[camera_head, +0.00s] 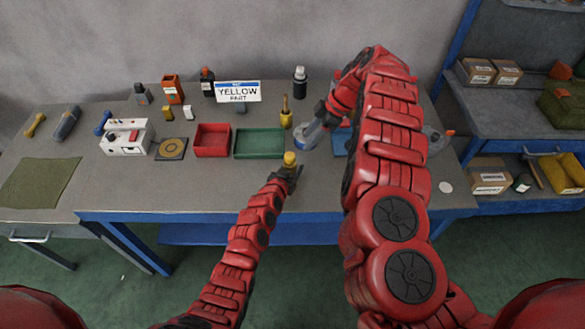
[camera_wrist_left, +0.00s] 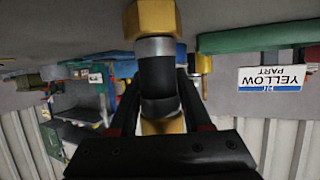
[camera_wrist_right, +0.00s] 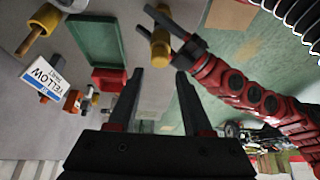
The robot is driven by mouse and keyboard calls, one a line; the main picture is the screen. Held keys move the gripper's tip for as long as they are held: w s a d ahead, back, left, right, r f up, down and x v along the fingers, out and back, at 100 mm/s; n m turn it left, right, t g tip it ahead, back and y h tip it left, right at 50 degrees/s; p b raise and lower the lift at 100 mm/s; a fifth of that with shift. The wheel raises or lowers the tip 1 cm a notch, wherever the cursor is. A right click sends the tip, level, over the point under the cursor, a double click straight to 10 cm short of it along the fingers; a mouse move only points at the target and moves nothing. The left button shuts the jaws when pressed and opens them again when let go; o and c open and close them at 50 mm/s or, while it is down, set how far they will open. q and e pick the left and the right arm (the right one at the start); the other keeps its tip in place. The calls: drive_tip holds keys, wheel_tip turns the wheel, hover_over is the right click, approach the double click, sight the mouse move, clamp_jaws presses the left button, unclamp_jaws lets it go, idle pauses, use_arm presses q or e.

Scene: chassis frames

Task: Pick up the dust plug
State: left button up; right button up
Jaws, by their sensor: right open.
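My left gripper (camera_head: 287,171) is shut on a brass-ended piece (camera_head: 290,158) with a black and grey cylindrical body, held upright above the table's front edge. Its brass hex end (camera_wrist_left: 152,18) shows closely in the left wrist view. I cannot tell whether this piece is the dust plug. My right gripper (camera_head: 312,128) is open and empty. In the right wrist view, its spread fingers (camera_wrist_right: 160,75) face the held piece (camera_wrist_right: 160,45), with a gap between. The right fingertips are unclear in the head view.
A red tray (camera_head: 212,154) and a green tray (camera_head: 259,155) lie on the table left of the grippers. A sign reading YELLOW PART (camera_head: 238,92) stands behind them. A white device (camera_head: 124,137) and several small containers stand further left. Shelves are at right.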

sight(290, 155)
use_arm(q)
clamp_jaws()
use_arm(e)
drive_tip(key=o, duration=0.3)
drive_tip(key=shift+o, duration=0.6)
drive_tip(key=shift+w+d, duration=0.15)
drive_tip(key=shift+w, duration=0.1)
drive_tip(key=w+d+r+n+t+h, duration=0.2)
drive_tip(key=w+d+r+n+t, duration=0.15)
drive_tip(key=n, duration=0.45)
drive_tip(key=s+a+n+h, duration=0.3)
drive_tip(key=s+a+n, duration=0.55)
drive_tip(key=n, duration=0.35)
drive_tip(key=shift+t, duration=0.55)
drive_tip(key=shift+x, duration=5.85)
